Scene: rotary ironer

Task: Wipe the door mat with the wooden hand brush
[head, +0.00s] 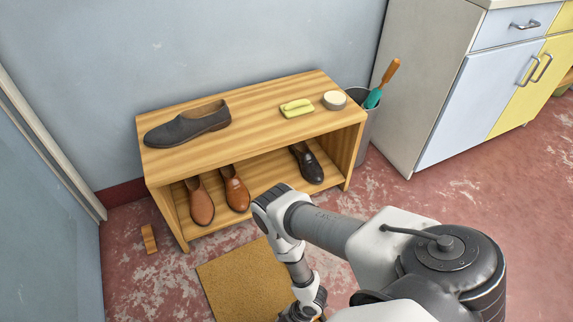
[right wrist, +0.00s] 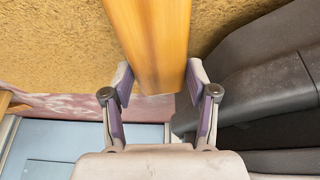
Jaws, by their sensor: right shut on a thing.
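The door mat (head: 236,280) is a tan rectangle on the floor in front of the shoe bench, partly covered by my right arm in the head view. It fills much of the upper part of the right wrist view (right wrist: 55,45). My right gripper (right wrist: 158,82) is shut on the wooden hand brush (right wrist: 150,35), with its fingers on both sides of the smooth wood. The brush extends over the mat; its bristles are hidden and I cannot tell whether they touch it. In the head view the brush is not visible. My left gripper is not in view.
The wooden bench (head: 255,133) holds a grey shoe (head: 190,126), a yellow-green brush or sponge (head: 297,108) and a round tin (head: 334,100). Several shoes stand below. A small wooden wedge (head: 149,238) lies left. A grey bin (head: 364,135) stands beside the cabinet (head: 455,110).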

